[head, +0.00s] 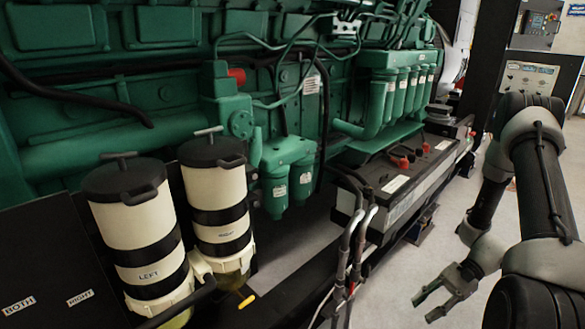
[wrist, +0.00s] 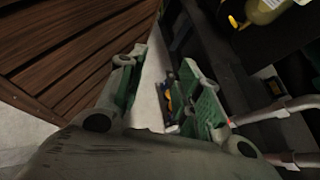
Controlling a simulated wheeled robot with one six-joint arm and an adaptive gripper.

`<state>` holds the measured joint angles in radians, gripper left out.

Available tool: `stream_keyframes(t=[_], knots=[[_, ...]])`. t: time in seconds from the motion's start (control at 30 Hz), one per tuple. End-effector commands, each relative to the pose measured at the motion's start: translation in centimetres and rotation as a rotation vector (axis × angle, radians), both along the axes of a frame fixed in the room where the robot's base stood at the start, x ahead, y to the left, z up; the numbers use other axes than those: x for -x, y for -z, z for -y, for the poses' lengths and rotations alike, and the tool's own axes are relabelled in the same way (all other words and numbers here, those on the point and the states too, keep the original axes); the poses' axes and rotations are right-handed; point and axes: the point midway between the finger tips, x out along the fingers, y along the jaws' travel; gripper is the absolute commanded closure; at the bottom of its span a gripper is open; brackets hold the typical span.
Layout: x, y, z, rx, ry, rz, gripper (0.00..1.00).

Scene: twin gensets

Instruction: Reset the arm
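My gripper (head: 425,307) is at the lower right in the head view, low over the pale floor and to the right of the engine skid. My arm (head: 545,180) reaches down to it along the right side. In the wrist view my gripper (wrist: 163,62) shows its two green-padded fingers spread apart. Nothing is held between them; pale floor and small blue and yellow items show beyond the gap.
The green engine (head: 160,80) fills the back. Two filter canisters, LEFT (head: 130,230) and RIGHT (head: 215,195), stand at left. A black battery box (head: 400,180) and hanging cables (head: 350,250) lie left of my gripper. A brown slatted surface (wrist: 70,50) shows in the wrist view.

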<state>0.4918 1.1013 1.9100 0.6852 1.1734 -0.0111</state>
Motion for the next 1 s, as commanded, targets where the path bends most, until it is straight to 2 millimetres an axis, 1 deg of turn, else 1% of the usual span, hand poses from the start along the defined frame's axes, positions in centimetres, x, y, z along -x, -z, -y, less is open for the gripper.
stream_keyframes(t=[0.03, 0.1, 0.27, 0.3, 0.5, 0.7, 0.9, 1.0], knots=[[0.0, -2.2, 0.6, 0.038, -0.056, 0.036, 0.65], [0.2, -4.8, 1.4, 0.087, -0.131, 0.081, 0.65], [0.8, -10.5, 2.9, 0.202, -0.292, 0.191, 0.65], [1.0, -11.9, 3.2, 0.230, -0.330, 0.219, 0.65], [2.2, -18.4, 4.2, 0.371, -0.505, 0.367, 0.65], [3.6, -24.3, 4.7, 0.511, -0.655, 0.524, 0.65], [5.5, -29.4, 4.5, 0.644, -0.778, 0.690, 0.65], [6.5, -31.6, 4.2, 0.707, -0.824, 0.776, 0.65]])
